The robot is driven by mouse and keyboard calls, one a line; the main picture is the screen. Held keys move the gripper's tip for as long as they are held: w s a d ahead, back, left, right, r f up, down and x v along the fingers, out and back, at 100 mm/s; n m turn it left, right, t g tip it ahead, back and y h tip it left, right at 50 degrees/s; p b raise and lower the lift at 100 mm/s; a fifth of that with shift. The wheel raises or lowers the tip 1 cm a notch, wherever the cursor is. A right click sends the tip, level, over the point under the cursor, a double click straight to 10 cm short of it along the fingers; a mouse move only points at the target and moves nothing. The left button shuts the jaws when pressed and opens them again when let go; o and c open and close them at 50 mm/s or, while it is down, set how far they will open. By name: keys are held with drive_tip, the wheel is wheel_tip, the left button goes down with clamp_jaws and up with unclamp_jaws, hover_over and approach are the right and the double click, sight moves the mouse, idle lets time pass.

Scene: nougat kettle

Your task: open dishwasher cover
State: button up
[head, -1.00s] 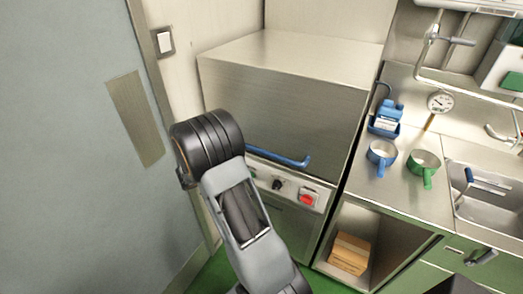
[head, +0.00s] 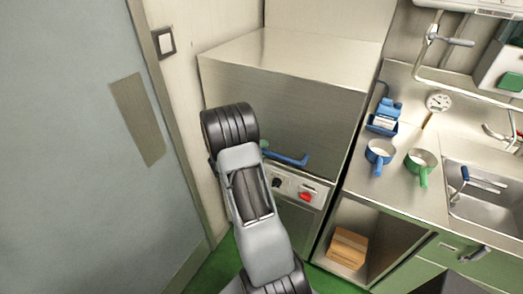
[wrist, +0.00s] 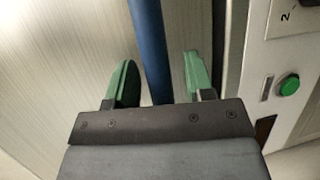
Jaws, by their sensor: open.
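The dishwasher cover (head: 290,100) is a large brushed-steel hood. It sits down against the control panel with its blue bar handle (head: 288,159) along the lower front edge. In the wrist view my gripper (wrist: 158,85) is open, with one green finger on each side of the blue handle (wrist: 150,45).
The control panel (head: 297,187) with a red switch is below the cover; a green button (wrist: 288,86) shows in the wrist view. A grey door (head: 80,150) stands at left. A counter at right holds blue (head: 379,152) and green (head: 420,163) cups near a sink (head: 480,195).

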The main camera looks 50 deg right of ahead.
drive_tip(key=shift+c, duration=0.2)
clamp_jaws()
